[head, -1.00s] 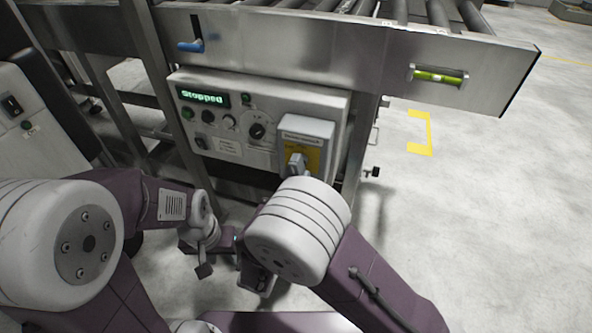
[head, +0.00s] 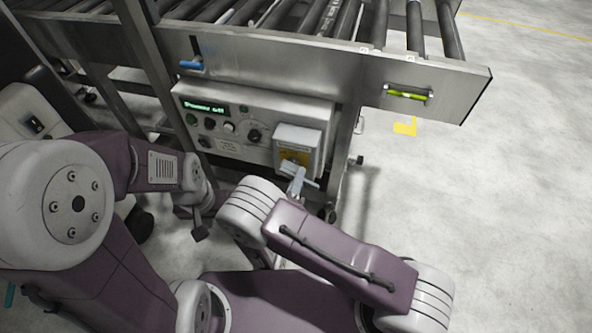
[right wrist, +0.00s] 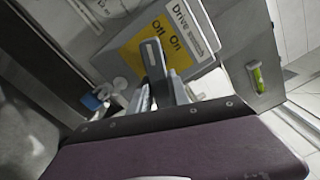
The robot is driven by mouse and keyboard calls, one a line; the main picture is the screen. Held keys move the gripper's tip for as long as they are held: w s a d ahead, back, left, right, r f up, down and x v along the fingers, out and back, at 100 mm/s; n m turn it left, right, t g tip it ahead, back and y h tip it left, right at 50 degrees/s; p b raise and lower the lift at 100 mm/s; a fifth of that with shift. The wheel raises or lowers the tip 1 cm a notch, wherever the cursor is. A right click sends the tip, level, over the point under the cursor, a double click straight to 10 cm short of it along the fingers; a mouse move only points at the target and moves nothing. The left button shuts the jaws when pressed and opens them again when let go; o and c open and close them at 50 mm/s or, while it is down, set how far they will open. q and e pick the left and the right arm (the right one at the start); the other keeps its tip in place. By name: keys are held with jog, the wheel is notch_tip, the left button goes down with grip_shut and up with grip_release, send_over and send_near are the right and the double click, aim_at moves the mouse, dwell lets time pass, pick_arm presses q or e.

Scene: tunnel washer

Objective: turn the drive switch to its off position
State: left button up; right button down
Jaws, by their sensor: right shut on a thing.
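The drive switch is a grey box (head: 298,140) with a yellow plate on the front of the control panel. In the right wrist view the yellow plate (right wrist: 140,52) reads "Off" and "On". The switch's grey handle (right wrist: 153,58) stands out from it, its upper end just below the word "Off". My right gripper (head: 297,177) is shut on the handle, with its fingers (right wrist: 163,92) on either side; they hide its lower part. My left gripper (head: 200,232) hangs low in front of the machine, apart from the switch; its jaws are too small to read.
The control panel (head: 240,150) has a green display (head: 204,107), knobs and buttons. Above it is a steel frame with rollers (head: 300,20), a blue lever (head: 192,64) and a yellow-green level (head: 407,94). Open floor (head: 500,200) lies to the right.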

jog(key=n+p, duration=0.1)
jog(key=r+n+p, duration=0.1)
jog(key=shift+d+n, duration=0.1)
jog(key=shift+n, duration=0.3)
jog(key=shift+n+p, duration=0.65)
jog(key=shift+n, duration=0.05)
jog(key=c, duration=1.2)
grip_release()
jog(key=shift+c, duration=0.2)
